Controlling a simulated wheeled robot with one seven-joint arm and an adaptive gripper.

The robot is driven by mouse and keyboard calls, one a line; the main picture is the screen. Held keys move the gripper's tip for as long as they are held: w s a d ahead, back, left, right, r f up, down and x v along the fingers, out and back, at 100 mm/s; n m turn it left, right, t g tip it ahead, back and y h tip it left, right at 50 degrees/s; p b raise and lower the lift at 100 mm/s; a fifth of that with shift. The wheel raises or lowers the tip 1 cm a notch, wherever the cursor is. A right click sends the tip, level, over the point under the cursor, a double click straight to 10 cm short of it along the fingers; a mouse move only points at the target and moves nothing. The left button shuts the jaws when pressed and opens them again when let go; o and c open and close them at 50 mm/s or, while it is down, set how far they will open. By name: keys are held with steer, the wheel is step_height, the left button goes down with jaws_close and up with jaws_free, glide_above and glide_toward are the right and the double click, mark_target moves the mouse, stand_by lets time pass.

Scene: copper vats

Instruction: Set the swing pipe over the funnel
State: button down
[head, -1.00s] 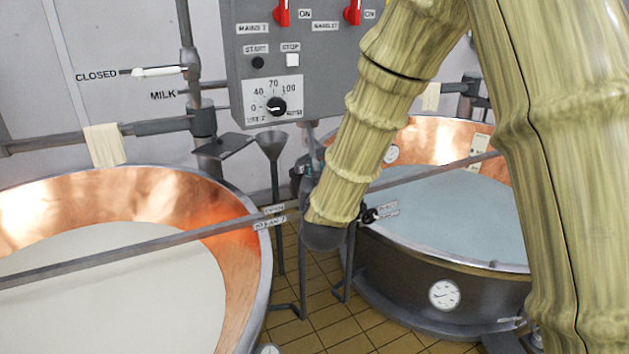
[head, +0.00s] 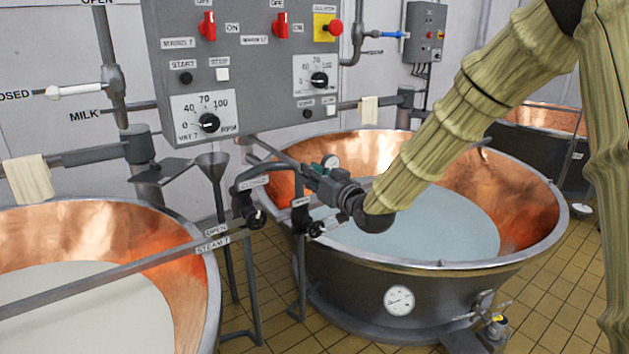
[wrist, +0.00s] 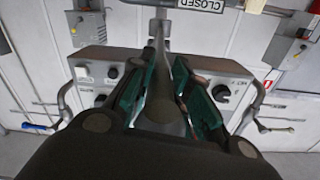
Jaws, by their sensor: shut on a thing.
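The funnel (head: 212,160) is a grey cone on a thin stand, between the left vat and the control box. My gripper (head: 310,174) is in front of the right vat's far rim, to the right of the funnel and apart from it. It is shut on the swing pipe (head: 274,153), a grey tube that runs from below the control box down to my fingers. In the wrist view the swing pipe (wrist: 158,98) lies between the two green fingers of my gripper (wrist: 161,82). The pipe's outlet is hard to make out. The funnel is not clear in the wrist view.
The left copper vat (head: 213,283) holds white liquid and has a steam pipe (head: 110,268) across it. The right copper vat (head: 350,270) stands below my gripper. The control box (head: 240,70) hangs behind. Tiled floor shows at right.

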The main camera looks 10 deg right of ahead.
steer(key=shift+w+d, duration=0.2)
steer(key=shift+d, duration=0.2)
steer(key=c, duration=1.4)
jaws_free()
steer(key=shift+o, duration=0.5)
steer(key=shift+s, duration=0.1)
steer(key=v, duration=1.2)
steer(key=shift+d, duration=0.1)
